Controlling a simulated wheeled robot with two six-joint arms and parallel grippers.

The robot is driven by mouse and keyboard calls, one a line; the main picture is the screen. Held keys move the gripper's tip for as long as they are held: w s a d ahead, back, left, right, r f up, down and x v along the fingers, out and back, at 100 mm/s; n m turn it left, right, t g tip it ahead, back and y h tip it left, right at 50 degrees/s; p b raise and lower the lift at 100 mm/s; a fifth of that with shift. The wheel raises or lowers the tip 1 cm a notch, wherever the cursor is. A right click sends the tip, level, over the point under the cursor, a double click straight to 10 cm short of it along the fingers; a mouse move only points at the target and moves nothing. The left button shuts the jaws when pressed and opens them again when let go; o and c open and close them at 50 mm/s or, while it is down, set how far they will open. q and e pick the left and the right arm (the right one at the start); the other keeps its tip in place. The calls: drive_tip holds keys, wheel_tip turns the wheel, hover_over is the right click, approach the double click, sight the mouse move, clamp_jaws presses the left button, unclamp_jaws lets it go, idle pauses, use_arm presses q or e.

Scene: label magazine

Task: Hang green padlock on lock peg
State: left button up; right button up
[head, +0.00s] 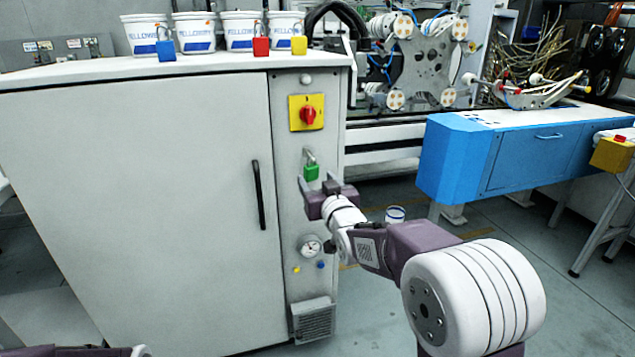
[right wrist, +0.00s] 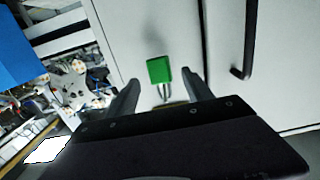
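The green padlock (head: 311,173) is upright against the grey cabinet's front panel, below the red and yellow switch, with its shackle upward. It appears to hang there; the lock peg itself is too small or hidden to make out. My right gripper (head: 315,182) is open just in front of and slightly below the padlock. In the right wrist view the padlock (right wrist: 159,70) shows upside down between and beyond the spread fingertips (right wrist: 160,80), with a gap on each side. My left gripper is out of view; only a bit of my left arm shows at the bottom left.
The red switch (head: 307,114) is above the padlock and a gauge (head: 311,247) below. A black door handle (head: 258,195) is to the left. Blue (head: 166,50), red (head: 261,47) and yellow (head: 299,45) padlocks are by white buckets on the cabinet top. A blue bench (head: 455,160) stands right.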

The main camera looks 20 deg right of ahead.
drive_tip(key=s+p, duration=0.2)
drive_tip(key=s, duration=0.6)
drive_tip(key=s+f+g, duration=0.3)
drive_tip(key=f+g, duration=0.1)
drive_tip(key=f, duration=0.4)
drive_tip(key=s+f+g, duration=0.3)
drive_tip(key=f, duration=0.6)
drive_tip(key=s+f+g, duration=0.4)
drive_tip(key=s+f, duration=0.1)
drive_tip(key=s, duration=0.3)
drive_tip(key=s+f+g, duration=0.5)
drive_tip(key=s+f, duration=0.1)
drive_tip(key=s, duration=0.2)
wheel_tip(320, 180, up, 34)
drive_tip(key=s+p, duration=0.2)
drive_tip(key=p, duration=3.2)
drive_tip(key=shift+s+r+m+g, duration=0.15)
drive_tip(key=shift+r+m+g, duration=0.05)
drive_tip(key=shift+m+g, duration=0.1)
drive_tip(key=shift+d, duration=0.1)
